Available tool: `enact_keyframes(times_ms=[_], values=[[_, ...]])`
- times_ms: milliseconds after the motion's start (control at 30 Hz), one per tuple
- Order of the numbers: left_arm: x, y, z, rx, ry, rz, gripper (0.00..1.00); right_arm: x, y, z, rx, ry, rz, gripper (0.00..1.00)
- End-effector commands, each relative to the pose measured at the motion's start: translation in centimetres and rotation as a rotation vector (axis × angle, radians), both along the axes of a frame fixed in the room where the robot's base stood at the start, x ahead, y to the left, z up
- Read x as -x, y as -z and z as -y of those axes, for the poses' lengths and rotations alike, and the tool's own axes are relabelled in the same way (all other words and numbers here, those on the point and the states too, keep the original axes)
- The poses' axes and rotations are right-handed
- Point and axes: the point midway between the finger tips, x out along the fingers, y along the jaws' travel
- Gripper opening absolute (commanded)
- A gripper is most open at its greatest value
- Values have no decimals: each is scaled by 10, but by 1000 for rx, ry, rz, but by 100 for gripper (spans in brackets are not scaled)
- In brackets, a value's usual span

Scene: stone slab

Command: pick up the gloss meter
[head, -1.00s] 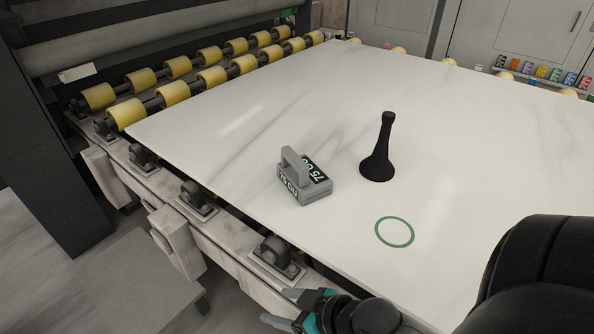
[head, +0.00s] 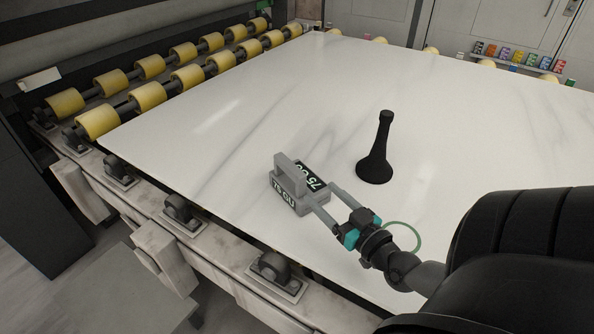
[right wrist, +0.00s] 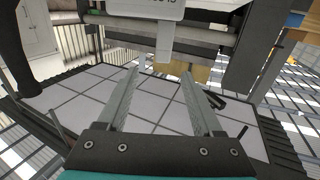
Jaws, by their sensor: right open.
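The gloss meter (head: 285,192) is a small grey block with a raised handle and black display faces reading 75 GU. It sits on the white stone slab (head: 230,160), left of the black stand. My right gripper (head: 323,197) is open in the head view. Its two fingers point at the meter's right end, with their tips close to it; I cannot tell whether they touch. In the right wrist view the open fingers (right wrist: 160,75) have nothing visibly clamped between them. My left gripper is not in view.
A black flared stand (head: 376,160) stands upright behind the gripper. A green ring (head: 418,238) on the slab is partly covered by my right gripper. Yellow rollers (head: 150,97) line the slab's far left side. Small coloured blocks (head: 565,58) sit at the back right.

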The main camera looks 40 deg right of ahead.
Motion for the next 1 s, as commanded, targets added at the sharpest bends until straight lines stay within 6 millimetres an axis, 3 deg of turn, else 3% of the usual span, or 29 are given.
enact_keyframes(times_ms=[400,767,1000], values=[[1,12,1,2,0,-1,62,-63,0,6,0,-2,2,68],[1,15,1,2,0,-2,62,-84,0,8,0,-2,0,68],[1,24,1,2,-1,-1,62,-111,2,8,0,-2,3,68]])
